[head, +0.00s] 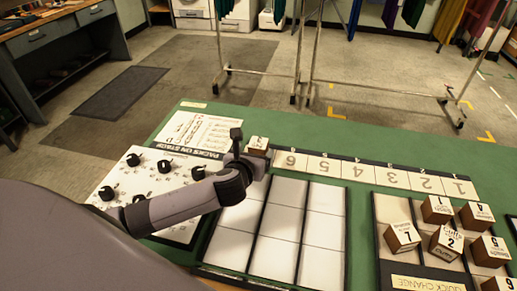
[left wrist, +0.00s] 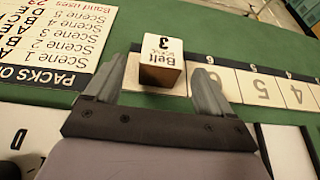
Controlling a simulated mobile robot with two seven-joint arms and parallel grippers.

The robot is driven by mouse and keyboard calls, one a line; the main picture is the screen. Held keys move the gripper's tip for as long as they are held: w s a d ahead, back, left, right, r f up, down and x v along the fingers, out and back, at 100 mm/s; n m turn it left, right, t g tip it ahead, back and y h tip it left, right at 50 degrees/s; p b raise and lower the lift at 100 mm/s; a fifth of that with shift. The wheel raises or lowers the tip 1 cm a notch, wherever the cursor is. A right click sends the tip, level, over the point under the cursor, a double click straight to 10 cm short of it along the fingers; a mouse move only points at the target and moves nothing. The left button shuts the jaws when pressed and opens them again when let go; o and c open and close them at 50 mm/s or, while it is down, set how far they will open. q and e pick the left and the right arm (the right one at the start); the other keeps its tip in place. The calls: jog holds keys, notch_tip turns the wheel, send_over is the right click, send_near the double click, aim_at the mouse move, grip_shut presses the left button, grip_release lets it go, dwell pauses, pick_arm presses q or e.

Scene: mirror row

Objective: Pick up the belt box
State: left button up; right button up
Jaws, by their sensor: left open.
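The belt box (head: 258,143) is a small brown block with a white top reading "Belt" and "3". It stands at the left end of the numbered strip (head: 365,173), beside the 6. In the left wrist view the belt box (left wrist: 162,62) appears between the fingertips, with a gap on each side. My left gripper (head: 250,152) is open and empty, reaching toward the box from the near side; in the left wrist view the gripper (left wrist: 157,80) shows both fingers spread. In the head view it partly hides the box's lower part. My right gripper is not in view.
A white-panelled tray (head: 324,200) lies near the gripper. Several other labelled boxes stand in the tray marked "Quick change" (head: 420,284) at right. Green table shows beyond the strip.

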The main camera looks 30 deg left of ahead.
aim_at(256, 151)
pick_arm(q)
jog(key=shift+x, duration=1.85)
jog(key=c, duration=1.1)
